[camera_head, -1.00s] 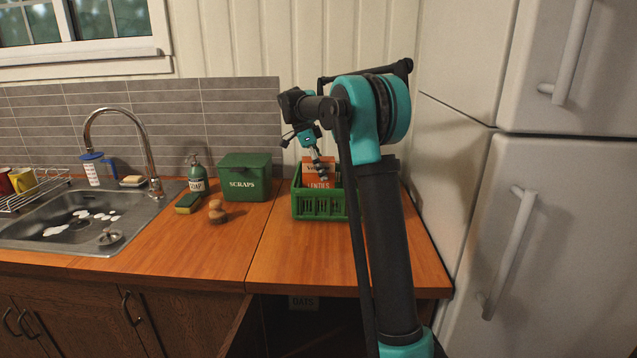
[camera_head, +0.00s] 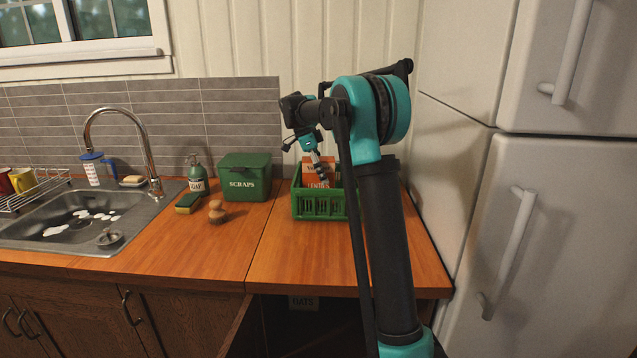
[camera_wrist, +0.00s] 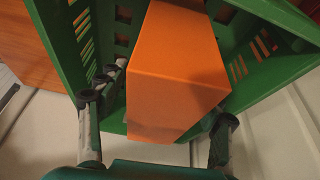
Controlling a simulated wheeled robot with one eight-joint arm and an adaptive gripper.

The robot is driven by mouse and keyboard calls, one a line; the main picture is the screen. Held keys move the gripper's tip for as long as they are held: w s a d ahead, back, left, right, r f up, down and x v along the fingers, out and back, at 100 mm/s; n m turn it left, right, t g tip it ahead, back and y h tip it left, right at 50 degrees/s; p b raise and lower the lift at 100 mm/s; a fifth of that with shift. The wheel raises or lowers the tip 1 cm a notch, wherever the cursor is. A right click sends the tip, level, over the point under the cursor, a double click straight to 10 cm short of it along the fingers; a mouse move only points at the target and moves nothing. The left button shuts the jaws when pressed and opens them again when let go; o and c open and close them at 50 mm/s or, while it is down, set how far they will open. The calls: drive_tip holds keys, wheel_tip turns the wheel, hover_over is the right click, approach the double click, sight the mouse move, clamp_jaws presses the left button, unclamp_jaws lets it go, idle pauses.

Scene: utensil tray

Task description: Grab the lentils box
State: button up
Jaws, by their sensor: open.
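The lentils box (camera_head: 319,174) is orange with a label reading LENTILS. It stands in the green slotted crate (camera_head: 322,207) on the counter, partly hidden by my arm and gripper. In the wrist view the orange box (camera_wrist: 178,75) fills the middle, inside the green crate (camera_wrist: 62,45). My gripper (camera_wrist: 160,105) is open, with one finger on the left side of the box and one on the right. Whether the fingers touch the box I cannot tell. In the head view my gripper (camera_head: 321,168) is at the box, over the crate.
A green SCRAPS bin (camera_head: 245,177), a soap bottle (camera_head: 197,174), a sponge (camera_head: 188,203) and a brush (camera_head: 217,212) stand left of the crate. The sink (camera_head: 85,215) is farther left. The fridge (camera_head: 560,230) is on the right. The counter in front of the crate is clear.

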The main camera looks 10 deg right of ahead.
drive_tip(key=shift+c, duration=0.3)
clamp_jaws()
drive_tip(key=shift+r, duration=0.1)
